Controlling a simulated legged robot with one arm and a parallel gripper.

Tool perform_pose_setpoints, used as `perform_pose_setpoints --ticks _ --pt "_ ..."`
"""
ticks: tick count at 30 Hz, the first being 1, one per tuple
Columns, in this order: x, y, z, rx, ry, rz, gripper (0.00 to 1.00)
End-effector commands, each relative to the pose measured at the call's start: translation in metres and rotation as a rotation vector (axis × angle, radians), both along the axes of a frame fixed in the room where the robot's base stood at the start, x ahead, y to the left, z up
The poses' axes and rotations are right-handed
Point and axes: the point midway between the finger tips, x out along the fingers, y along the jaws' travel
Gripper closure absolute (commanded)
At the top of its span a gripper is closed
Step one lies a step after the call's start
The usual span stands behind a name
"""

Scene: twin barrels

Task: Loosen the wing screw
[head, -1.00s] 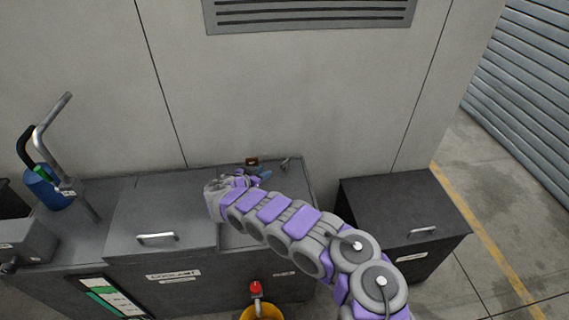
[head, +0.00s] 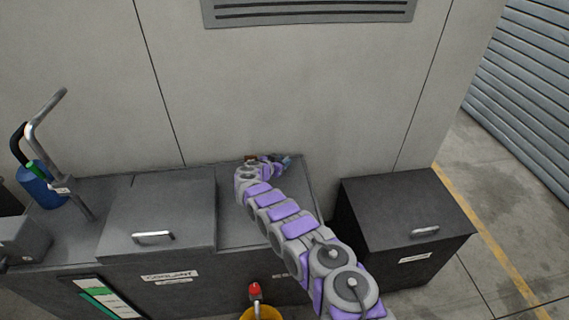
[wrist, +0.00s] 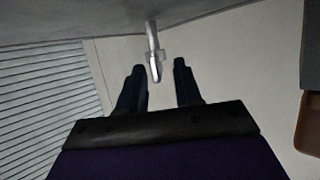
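The wing screw (wrist: 154,50) shows in the wrist view as a pale metal stem with a flattened end, reaching out from the grey surface at the top of the picture. My gripper (wrist: 158,66) is open, with one dark finger on either side of the screw's flattened end. Gaps show on both sides, so the fingers do not appear to touch it. In the head view my gripper (head: 281,162) is at the back right of the bench top, and it hides the screw there.
The grey bench (head: 228,228) stands against the wall. A lidded box section with a handle (head: 153,237) is left of my arm. A blue container (head: 42,190) and bent metal lever (head: 45,118) are farther left. A dark cabinet (head: 405,205) stands right. A small brown object (wrist: 308,125) is beside my gripper.

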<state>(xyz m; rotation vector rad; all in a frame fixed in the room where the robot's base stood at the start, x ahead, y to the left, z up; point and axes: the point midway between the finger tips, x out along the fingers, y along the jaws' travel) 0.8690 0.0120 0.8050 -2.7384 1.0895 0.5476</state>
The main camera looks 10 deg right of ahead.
Motion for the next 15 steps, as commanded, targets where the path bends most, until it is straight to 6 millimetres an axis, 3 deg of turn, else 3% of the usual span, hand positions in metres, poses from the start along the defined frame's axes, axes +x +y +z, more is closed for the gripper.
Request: perform_pose_setpoints --ticks 15 --pt "0.014 -0.012 -0.007 -0.001 -0.002 0.003 0.66"
